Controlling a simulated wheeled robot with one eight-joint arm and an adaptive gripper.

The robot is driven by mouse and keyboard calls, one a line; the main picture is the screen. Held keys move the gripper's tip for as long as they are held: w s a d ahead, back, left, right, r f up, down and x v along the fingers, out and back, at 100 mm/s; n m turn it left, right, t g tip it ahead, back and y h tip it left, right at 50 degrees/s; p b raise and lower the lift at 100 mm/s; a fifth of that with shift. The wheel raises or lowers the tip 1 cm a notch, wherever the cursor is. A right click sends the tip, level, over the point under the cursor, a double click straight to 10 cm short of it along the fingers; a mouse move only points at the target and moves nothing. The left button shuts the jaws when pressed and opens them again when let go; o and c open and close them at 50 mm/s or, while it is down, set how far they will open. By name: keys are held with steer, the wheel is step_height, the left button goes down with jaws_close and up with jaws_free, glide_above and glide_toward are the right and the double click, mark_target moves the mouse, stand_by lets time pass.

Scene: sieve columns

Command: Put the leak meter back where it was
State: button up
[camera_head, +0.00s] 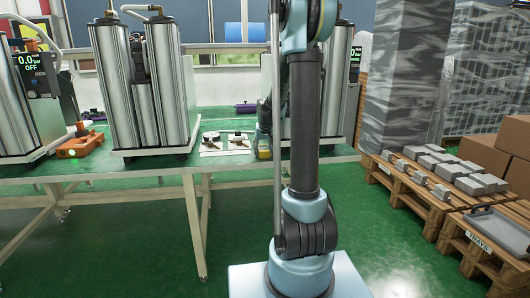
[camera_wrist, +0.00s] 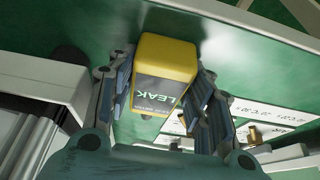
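The leak meter (camera_wrist: 165,72) is a yellow box with a dark face marked LEAK. In the wrist view it sits between the two blue-grey fingers of my gripper (camera_wrist: 164,82), with a finger against each side. In the head view the yellow meter (camera_head: 263,151) shows below my gripper (camera_head: 264,134), over the front part of the green table (camera_head: 110,171), partly beside my arm. Whether its underside touches the table is hard to tell.
White label plates (camera_head: 224,143) with small metal fittings lie left of the meter. Tall silver column units (camera_head: 150,85) stand on the table. An orange tool (camera_head: 80,142) lies at left. Pallets (camera_head: 425,190) with grey blocks and a tray (camera_head: 497,229) are at right.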

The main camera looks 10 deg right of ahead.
steer(key=shift+r, duration=0.1)
stand_by(0.3)
steer(key=shift+r, duration=0.25)
steer(key=v, duration=1.2)
steer(key=s+f, duration=0.4)
steer(key=s, duration=0.8)
steer(key=s+f+g, duration=0.1)
steer(key=s+f, duration=0.4)
steer(key=s, duration=0.8)
steer(key=s+f+g, duration=0.1)
steer(key=s+f, duration=0.4)
steer(key=s, duration=0.8)
steer(key=shift+d, duration=0.25)
steer(key=shift+w+f, duration=0.2)
steer(key=shift+w, duration=0.3)
